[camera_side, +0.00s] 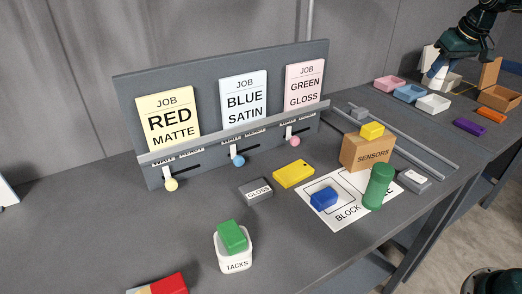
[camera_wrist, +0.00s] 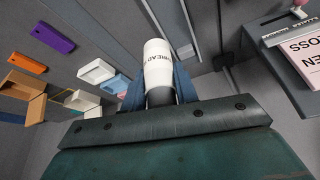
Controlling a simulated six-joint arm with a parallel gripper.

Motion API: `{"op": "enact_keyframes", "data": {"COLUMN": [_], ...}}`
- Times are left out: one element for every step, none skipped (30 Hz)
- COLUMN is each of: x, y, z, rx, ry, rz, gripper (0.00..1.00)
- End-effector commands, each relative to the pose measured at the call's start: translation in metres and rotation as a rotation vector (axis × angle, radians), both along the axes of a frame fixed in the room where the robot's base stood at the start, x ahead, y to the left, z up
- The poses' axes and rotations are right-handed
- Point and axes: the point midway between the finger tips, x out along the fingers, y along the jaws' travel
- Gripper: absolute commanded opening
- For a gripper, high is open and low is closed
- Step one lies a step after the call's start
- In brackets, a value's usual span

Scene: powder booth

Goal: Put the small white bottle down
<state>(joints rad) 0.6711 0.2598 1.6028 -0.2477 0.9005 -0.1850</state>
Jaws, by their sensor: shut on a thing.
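The small white bottle (camera_wrist: 158,62) stands out between the fingers of my gripper (camera_wrist: 160,88) in the wrist view, with dark lettering on its side, only partly readable. My gripper is shut on it. In the side view my gripper (camera_side: 439,70) is at the far right end of the bench, with the white bottle (camera_side: 436,74) below it. The bottle looks slightly tilted there. Whether its base touches anything is too small to tell.
Near the bottle are pink (camera_side: 389,84), blue (camera_side: 408,93) and white (camera_side: 433,104) trays and an open cardboard box (camera_side: 498,98). Purple (camera_side: 469,127) and orange (camera_side: 491,114) blocks lie in front. A job board (camera_side: 225,80) and sensors box (camera_side: 366,153) stand left.

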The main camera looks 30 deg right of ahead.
Motion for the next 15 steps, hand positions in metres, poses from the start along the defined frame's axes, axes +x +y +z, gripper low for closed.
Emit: {"op": "enact_keyframes", "data": {"x": [-0.006,-0.009,-0.012,-0.014,-0.016,-0.018,-0.019,-0.020,-0.020,-0.021,-0.021,-0.021,-0.021,-0.021,-0.021], "y": [0.004,0.006,0.009,0.010,0.012,0.013,0.014,0.014,0.015,0.015,0.015,0.015,0.015,0.015,0.015], "z": [0.002,0.003,0.003,0.003,0.004,0.004,0.005,0.005,0.004,0.004,0.004,0.004,0.004,0.004,0.003], "rx": [-0.001,-0.001,-0.001,-0.001,-0.001,-0.001,-0.001,-0.001,-0.001,-0.001,-0.001,-0.001,-0.001,0.000,0.000], "ry": [-0.001,-0.001,-0.001,0.000,0.000,-0.001,0.000,0.000,0.001,0.001,0.001,0.001,0.001,0.001,0.001], "rz": [0.000,0.000,0.000,0.000,0.000,0.000,0.000,0.000,0.000,0.000,0.000,0.000,0.000,0.000,0.000], "gripper": [0.07,0.07,0.07,0.07,0.07,0.07,0.07,0.07,0.07,0.07,0.07,0.07,0.07,0.07,0.07]}}
